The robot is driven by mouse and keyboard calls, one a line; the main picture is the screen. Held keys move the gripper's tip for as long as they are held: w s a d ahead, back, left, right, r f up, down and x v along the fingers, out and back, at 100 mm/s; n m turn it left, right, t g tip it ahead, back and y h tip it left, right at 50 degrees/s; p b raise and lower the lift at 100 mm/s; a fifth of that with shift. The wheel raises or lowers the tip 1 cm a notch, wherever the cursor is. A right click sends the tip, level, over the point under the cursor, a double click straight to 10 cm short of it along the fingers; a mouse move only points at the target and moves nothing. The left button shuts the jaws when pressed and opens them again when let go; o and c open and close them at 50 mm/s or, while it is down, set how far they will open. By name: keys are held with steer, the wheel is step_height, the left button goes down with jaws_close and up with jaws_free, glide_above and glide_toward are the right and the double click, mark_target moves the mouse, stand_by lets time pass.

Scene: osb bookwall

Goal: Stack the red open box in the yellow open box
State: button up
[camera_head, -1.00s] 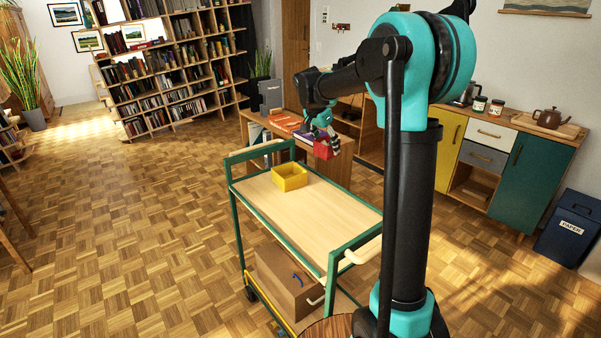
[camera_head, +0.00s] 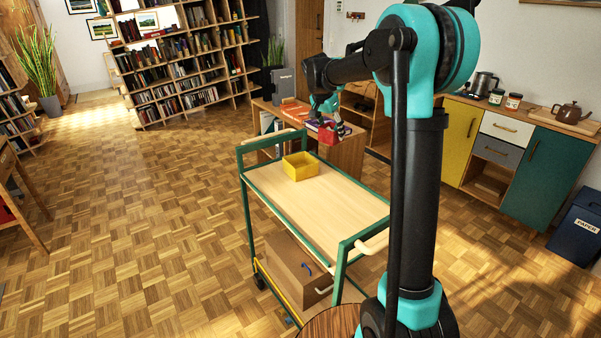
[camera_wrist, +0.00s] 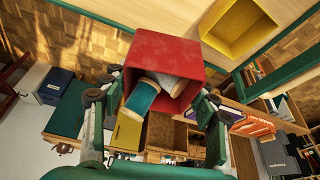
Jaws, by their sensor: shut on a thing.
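The red open box (camera_wrist: 160,52) is held in my gripper (camera_wrist: 162,98), whose fingers close on it from both sides. Spools, one with teal thread (camera_wrist: 141,98), show in its opening in the wrist view. In the head view the red box (camera_head: 328,136) hangs beside the far right edge of the cart top, small and partly hidden by my gripper (camera_head: 325,118). The yellow open box (camera_head: 301,166) stands upright on the far part of the cart top and looks empty. It also shows at the upper right in the wrist view (camera_wrist: 212,28), apart from the red box.
The green-framed cart (camera_head: 335,205) has a bare top in front of the yellow box and a cardboard-brown box (camera_head: 292,268) on its lower shelf. A wooden desk (camera_head: 347,155) with books stands behind it. Cabinets (camera_head: 545,170) line the right wall. Floor at left is free.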

steer(key=w+a+n+t+y, duration=0.15)
steer(key=w+a+n, duration=0.35)
steer(key=w+a, duration=0.6)
glide_toward(300, 163)
steer(key=shift+n, duration=0.3)
steer(key=f, duration=0.1)
steer(key=s+d+f, duration=0.1)
steer(key=f, duration=0.1)
steer(key=s+f, duration=0.1)
steer(key=f, duration=0.1)
steer(key=shift+s+d, duration=0.1)
steer(key=shift+d, duration=0.1)
steer(key=shift+f, duration=0.1)
steer(key=shift+f, duration=0.25)
steer(key=o, duration=0.8)
steer(key=shift+o, duration=0.2)
steer(key=shift+r+g, duration=0.1)
steer(key=shift+g, duration=0.15)
